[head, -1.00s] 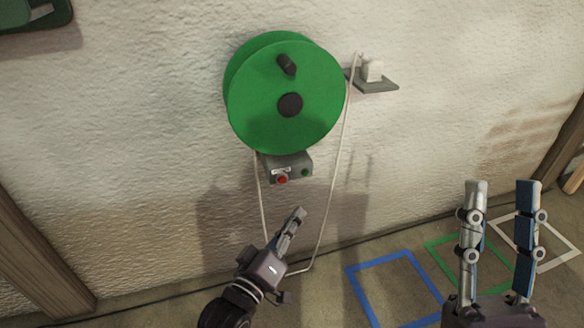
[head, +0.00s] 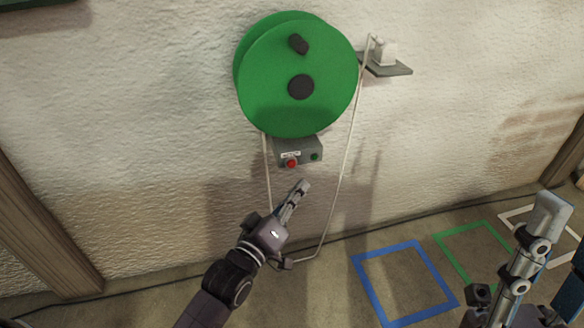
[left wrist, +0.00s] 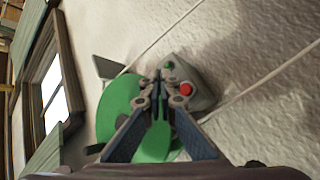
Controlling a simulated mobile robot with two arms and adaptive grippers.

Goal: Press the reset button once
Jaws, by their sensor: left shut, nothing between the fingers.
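A small grey box (head: 299,151) on the wall under a green wheel carries a red button (head: 291,163) with a white label above it and a green button (head: 315,156). The label is too small to read. My left gripper (head: 303,186) is shut and empty, its fingertips just below the box in the head view, pointing up toward it. In the left wrist view the red button (left wrist: 186,89) is right of the fingertips and the green button (left wrist: 170,65) is above them. No contact is visible. My right gripper (head: 558,245) is open at the right edge.
The green wheel (head: 300,80) has a dark knob and hub. A pale rope (head: 345,150) loops down from it around my left gripper's area. A small shelf (head: 390,69) with a white object juts from the wall. Blue (head: 366,290) and green floor outlines lie below.

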